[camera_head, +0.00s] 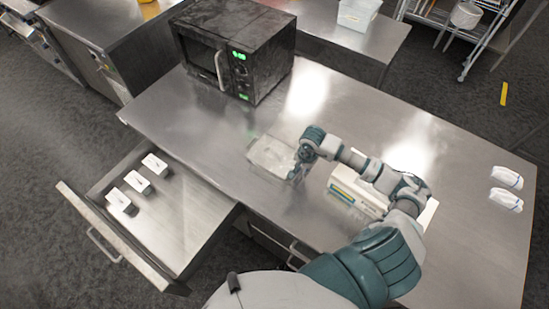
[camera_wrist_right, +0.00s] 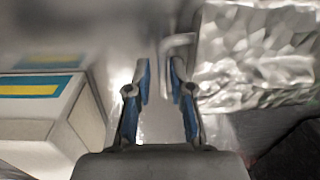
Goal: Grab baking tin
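The baking tin (camera_head: 268,153), a shallow silvery foil-like tray, lies on the steel table in front of the microwave. My right gripper (camera_head: 297,174) is low beside the tin's right end in the head view. In the right wrist view, the tin's crinkled surface (camera_wrist_right: 255,50) fills the upper right, with a pale rim piece (camera_wrist_right: 178,40) sticking out towards the fingers. The right gripper (camera_wrist_right: 161,82) is open there, its blue-padded fingers a narrow gap apart with nothing clearly between them. Contact with the tin cannot be told. My left gripper is not in view.
A white box with yellow and teal stripes (camera_head: 355,192) stands right of the gripper, partly behind my arm. It also shows in the wrist view (camera_wrist_right: 50,118). A dark microwave (camera_head: 236,48) stands behind. An open drawer (camera_head: 180,235) holds small white packs. Two white packs (camera_head: 506,188) lie far right.

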